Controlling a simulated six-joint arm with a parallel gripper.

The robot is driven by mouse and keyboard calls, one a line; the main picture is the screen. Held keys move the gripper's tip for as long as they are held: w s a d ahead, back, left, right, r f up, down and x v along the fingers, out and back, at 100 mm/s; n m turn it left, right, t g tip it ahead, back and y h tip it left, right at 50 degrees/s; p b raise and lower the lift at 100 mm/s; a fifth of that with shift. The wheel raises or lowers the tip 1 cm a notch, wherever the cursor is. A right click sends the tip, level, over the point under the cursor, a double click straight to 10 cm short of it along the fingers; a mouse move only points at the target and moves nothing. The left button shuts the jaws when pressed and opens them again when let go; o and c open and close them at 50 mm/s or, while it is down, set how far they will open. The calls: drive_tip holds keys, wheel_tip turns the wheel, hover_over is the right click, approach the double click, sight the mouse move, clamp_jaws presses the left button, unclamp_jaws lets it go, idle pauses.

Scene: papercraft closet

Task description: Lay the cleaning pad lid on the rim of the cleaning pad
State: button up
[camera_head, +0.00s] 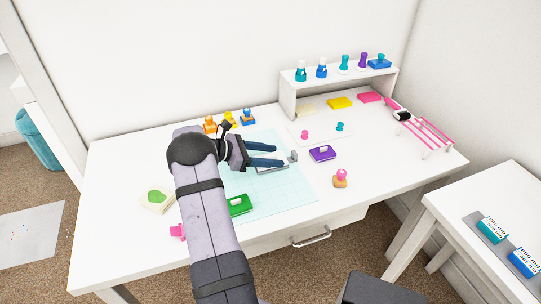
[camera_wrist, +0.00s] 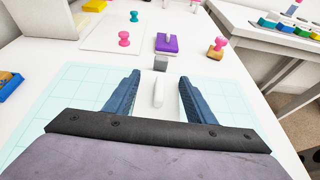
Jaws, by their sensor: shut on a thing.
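My gripper (camera_head: 284,156) is over the pale gridded mat, with its two blue fingers pointing right. In the wrist view my gripper (camera_wrist: 159,78) has a slim white piece (camera_wrist: 159,93) with a grey block (camera_wrist: 160,63) at its far end between the fingers. I take my gripper as shut on this piece, but the contact is not clear. The grey end also shows in the head view (camera_head: 291,157). A cream box with a green patch (camera_head: 158,197), left of my arm, may be the cleaning pad. I cannot tell which thing is its lid.
A purple block with a white knob (camera_head: 322,153) and a pink-topped stamp (camera_head: 340,178) stand to the right.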

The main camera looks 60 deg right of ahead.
drive_tip(key=shift+f, duration=0.1)
drive_tip(key=o, duration=1)
drive_tip(key=b+v, duration=0.1)
drive_tip(key=v, duration=1.1)
drive_tip(key=shift+w, duration=0.1)
